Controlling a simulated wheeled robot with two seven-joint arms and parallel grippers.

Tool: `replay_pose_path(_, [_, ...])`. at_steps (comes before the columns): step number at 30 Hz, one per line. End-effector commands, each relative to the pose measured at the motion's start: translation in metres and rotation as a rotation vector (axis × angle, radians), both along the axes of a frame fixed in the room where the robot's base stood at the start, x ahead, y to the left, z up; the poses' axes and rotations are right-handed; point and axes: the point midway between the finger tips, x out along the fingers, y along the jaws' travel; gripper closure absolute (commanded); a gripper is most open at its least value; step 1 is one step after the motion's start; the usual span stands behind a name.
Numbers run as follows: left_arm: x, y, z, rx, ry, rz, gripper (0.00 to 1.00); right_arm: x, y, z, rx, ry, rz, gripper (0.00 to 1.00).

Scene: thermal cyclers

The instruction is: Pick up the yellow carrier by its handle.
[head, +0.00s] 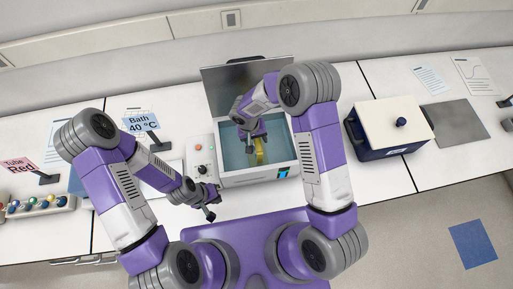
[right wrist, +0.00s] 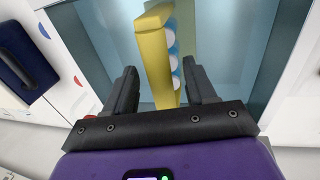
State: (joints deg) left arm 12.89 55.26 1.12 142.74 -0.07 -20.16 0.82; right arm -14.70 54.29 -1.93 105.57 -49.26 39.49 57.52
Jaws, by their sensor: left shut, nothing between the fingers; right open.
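The yellow carrier (right wrist: 156,62) stands inside the open water bath (head: 226,179), and in the right wrist view light blue and white round items line its right side. In the head view only a small part of the carrier (head: 261,152) shows below my right gripper (head: 251,136). My right gripper is over the bath. In the right wrist view its two dark fingers (right wrist: 160,90) are open, one on each side of the carrier, with gaps visible. My left gripper (head: 211,213) is shut and empty, in front of the bath's control panel.
The bath's lid (head: 222,82) stands raised behind it. A control box (head: 201,152) adjoins the bath on the left. A sign (head: 142,122) reads "Bath 40 °C". A dark blue box with a cream lid (head: 390,120) stands to the right, and colored tubes (head: 40,203) stand far left.

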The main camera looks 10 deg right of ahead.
Motion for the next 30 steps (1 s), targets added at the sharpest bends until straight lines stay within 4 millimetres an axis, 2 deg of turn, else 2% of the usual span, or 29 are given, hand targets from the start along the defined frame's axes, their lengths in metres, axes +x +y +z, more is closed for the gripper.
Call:
replay_pose_path(3, [0.0003,0.0,0.0016,0.0,-0.001,0.0,1.0,0.0003,-0.0033,-0.0123,-0.001,0.001,-0.002,0.44])
replay_pose_path(11, [0.0004,0.0,0.0014,0.0,-0.001,0.0,1.0,0.0009,-0.0036,-0.0149,0.001,-0.001,-0.002,0.44])
replay_pose_path(22, [0.0004,0.0,0.0014,0.0,-0.001,0.0,1.0,0.0007,-0.0034,-0.0147,0.001,-0.001,-0.002,1.0])
replay_pose_path(30, [0.0003,0.0,0.0014,0.0,-0.001,0.0,1.0,0.0011,-0.0033,-0.0141,0.001,-0.002,-0.002,1.0])
